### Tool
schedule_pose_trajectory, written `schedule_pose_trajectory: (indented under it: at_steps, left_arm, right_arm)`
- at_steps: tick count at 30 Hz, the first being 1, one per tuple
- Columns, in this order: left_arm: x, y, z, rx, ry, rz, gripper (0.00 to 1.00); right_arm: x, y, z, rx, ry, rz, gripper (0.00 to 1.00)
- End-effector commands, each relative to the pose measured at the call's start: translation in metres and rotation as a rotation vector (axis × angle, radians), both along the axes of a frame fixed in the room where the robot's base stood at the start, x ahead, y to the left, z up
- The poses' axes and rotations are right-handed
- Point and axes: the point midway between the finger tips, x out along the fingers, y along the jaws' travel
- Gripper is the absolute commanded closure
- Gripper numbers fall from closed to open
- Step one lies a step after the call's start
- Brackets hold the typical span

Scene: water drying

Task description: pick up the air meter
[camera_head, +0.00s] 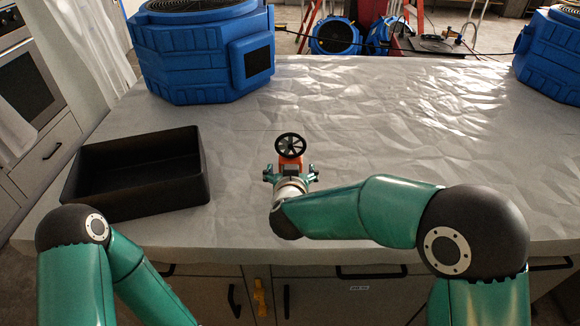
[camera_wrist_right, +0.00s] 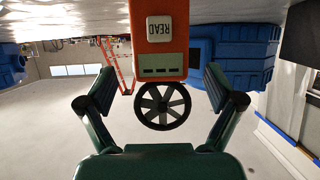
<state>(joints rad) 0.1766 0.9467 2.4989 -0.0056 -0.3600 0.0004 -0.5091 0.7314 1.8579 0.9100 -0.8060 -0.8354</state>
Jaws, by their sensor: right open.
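The air meter (camera_head: 290,148) has an orange body and a black fan wheel, and it is near the middle of the covered counter. In the right wrist view the air meter (camera_wrist_right: 163,65) appears upside down, with a READ button and a small dark display. My right gripper (camera_head: 291,173) is open, on the near side of the meter. In the right wrist view the open fingers (camera_wrist_right: 158,85) are on either side of the meter, with gaps left and right. My left arm shows at the lower left, but its gripper is out of view.
An empty black bin (camera_head: 205,178) stands on the left of the pale, crinkled covered counter (camera_head: 400,110). A large blue blower (camera_head: 185,60) is at the back left and another blue blower (camera_head: 552,55) at the back right. The counter right of the meter is clear.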

Motion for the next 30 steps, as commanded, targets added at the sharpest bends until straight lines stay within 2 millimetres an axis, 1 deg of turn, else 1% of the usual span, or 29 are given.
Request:
schedule_pose_trajectory:
  at_steps: [1, 6, 9, 15, 23, 27, 28, 29, 30]
  left_arm:
    - [0.000, 0.000, 0.007, 0.000, 0.000, 0.000, 0.09]
    - [0.000, 0.000, 0.011, 0.000, 0.000, 0.000, 0.09]
    - [0.000, 0.000, 0.011, 0.000, 0.000, 0.000, 0.09]
    - [0.000, 0.000, 0.010, 0.000, 0.000, 0.000, 0.09]
    - [0.000, 0.000, 0.010, 0.000, 0.000, 0.000, 0.09]
    - [0.000, 0.000, 0.010, 0.000, 0.000, 0.000, 0.09]
    - [0.000, 0.000, 0.011, 0.000, 0.000, 0.000, 0.09]
    - [0.000, 0.000, 0.011, 0.000, 0.000, 0.000, 0.09]
    - [0.000, 0.000, 0.011, 0.000, 0.000, 0.000, 0.09]
  right_arm:
    - [0.008, 0.000, -0.001, -0.001, 0.003, -0.003, 0.08]
    - [0.028, 0.001, -0.009, 0.001, 0.002, -0.001, 0.08]
    - [0.032, 0.001, -0.012, 0.001, 0.001, 0.001, 0.08]
    - [0.032, 0.001, -0.012, 0.001, 0.001, 0.001, 0.08]
    - [0.032, 0.002, -0.012, 0.001, 0.001, 0.002, 0.52]
    - [0.032, 0.002, -0.012, 0.001, 0.001, 0.002, 0.75]
    - [0.032, 0.002, -0.011, 0.002, -0.001, 0.001, 0.77]
    - [0.032, 0.002, -0.011, 0.002, -0.001, 0.001, 0.83]
    - [0.032, 0.002, -0.011, 0.002, -0.001, 0.001, 0.83]
